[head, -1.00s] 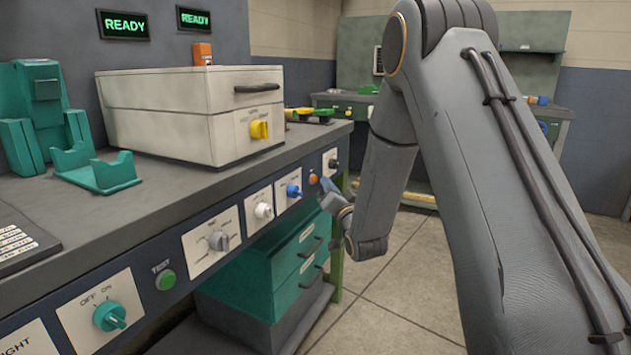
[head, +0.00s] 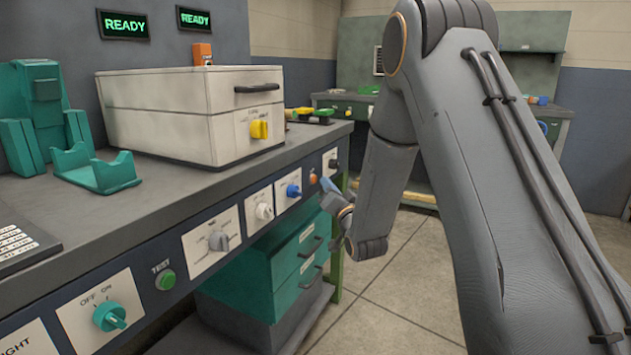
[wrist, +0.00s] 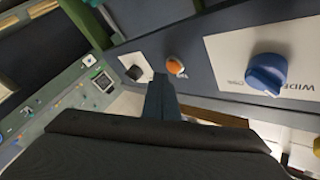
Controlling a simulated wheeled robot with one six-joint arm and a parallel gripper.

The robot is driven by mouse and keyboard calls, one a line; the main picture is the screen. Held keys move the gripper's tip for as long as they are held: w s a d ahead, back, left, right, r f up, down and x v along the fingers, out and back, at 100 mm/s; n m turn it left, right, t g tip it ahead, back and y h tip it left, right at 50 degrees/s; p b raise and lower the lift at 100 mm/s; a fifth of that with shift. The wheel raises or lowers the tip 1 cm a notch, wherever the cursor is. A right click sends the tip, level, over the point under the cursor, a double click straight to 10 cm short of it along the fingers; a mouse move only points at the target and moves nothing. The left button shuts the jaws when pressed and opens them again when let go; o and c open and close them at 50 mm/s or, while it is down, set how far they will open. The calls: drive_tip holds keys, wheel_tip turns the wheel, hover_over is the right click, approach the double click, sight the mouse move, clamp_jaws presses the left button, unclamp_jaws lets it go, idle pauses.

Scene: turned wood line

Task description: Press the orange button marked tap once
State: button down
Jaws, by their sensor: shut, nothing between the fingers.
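The orange button (head: 313,178) sits on the dark front panel of the bench, between the blue knob and a black knob. In the wrist view the orange button (wrist: 175,66) shows clearly, with a small label beside it that I cannot read. My gripper (head: 326,184) is close to the panel, just in front of the orange button. In the wrist view the shut fingers of my gripper (wrist: 161,88) point up toward the panel, beside and slightly below the orange button. A gap or contact with it cannot be told. The gripper holds nothing.
A blue knob (wrist: 266,72) and a black knob (wrist: 134,72) flank the button. White (head: 264,211) and grey (head: 218,240) knobs and a green button (head: 165,280) lie further along the panel. Teal drawers (head: 290,270) stand below. The floor (head: 400,290) at right is clear.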

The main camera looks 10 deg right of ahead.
idle(0.6)
drive_tip(key=shift+w+a, duration=0.25)
drive_tip(key=shift+a, duration=0.1)
drive_tip(key=shift+w+a, duration=0.2)
drive_tip(key=shift+a, duration=0.1)
idle(0.7)
drive_tip(key=shift+d, duration=0.1)
drive_tip(key=shift+s+d, duration=0.45)
drive_tip(key=shift+d, duration=0.1)
idle(0.3)
drive_tip(key=s+d, duration=0.1)
drive_tip(key=d, duration=0.1)
drive_tip(key=s+d+p, duration=0.1)
drive_tip(key=s+d, duration=0.1)
idle(0.4)
idle(0.5)
